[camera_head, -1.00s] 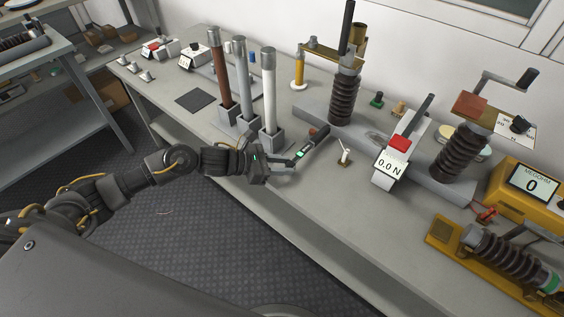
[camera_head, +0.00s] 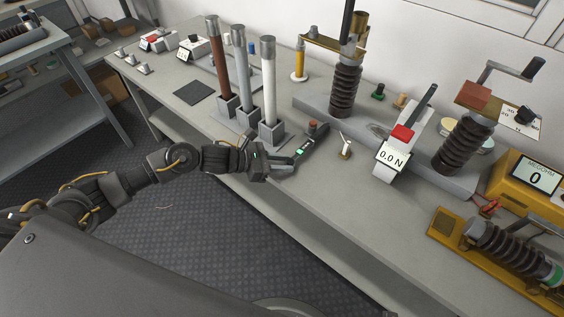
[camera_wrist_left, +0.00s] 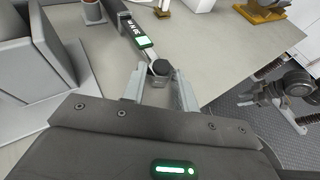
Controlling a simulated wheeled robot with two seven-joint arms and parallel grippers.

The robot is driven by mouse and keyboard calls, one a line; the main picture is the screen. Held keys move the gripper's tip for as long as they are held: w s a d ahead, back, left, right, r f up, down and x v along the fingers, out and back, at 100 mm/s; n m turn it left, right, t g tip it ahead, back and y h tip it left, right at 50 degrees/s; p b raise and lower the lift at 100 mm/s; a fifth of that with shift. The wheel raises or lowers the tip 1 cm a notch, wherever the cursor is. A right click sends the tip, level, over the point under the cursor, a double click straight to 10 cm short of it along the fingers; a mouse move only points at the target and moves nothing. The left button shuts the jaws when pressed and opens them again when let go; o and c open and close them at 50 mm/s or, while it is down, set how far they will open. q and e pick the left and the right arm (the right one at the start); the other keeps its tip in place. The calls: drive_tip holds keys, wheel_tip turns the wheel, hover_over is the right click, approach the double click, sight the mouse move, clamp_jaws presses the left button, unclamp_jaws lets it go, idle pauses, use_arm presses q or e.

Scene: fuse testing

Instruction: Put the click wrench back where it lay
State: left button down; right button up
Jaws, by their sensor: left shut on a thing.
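The click wrench (camera_head: 313,142) is a slim dark tool with a small lit green display. My left gripper (camera_head: 284,168) is shut on its near end, at the bench's front edge. In the left wrist view the click wrench (camera_wrist_left: 140,38) points up and to the left from between the fingers of my left gripper (camera_wrist_left: 160,88), with its dark round end at the fingertips. I cannot tell whether the wrench touches the bench top.
Three upright rods in grey blocks, including a white one (camera_head: 268,85), stand just behind my left gripper. A red-topped post (camera_head: 312,126) is by the wrench's far end. The front bench (camera_head: 345,215) is clear.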

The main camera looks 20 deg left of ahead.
use_arm(q)
drive_tip(key=shift+f+b, duration=0.3)
drive_tip(key=shift+b, duration=0.05)
use_arm(e)
drive_tip(key=shift+f, duration=0.35)
use_arm(q)
drive_tip(key=c, duration=1)
unclamp_jaws()
drive_tip(key=v, duration=1)
drive_tip(key=shift+s+a+r+b, duration=0.2)
drive_tip(key=shift+a+b, duration=0.1)
drive_tip(key=shift+b, duration=0.05)
use_arm(e)
drive_tip(key=r, duration=0.4)
drive_tip(key=shift+w, duration=0.35)
drive_tip(key=shift+f, duration=0.1)
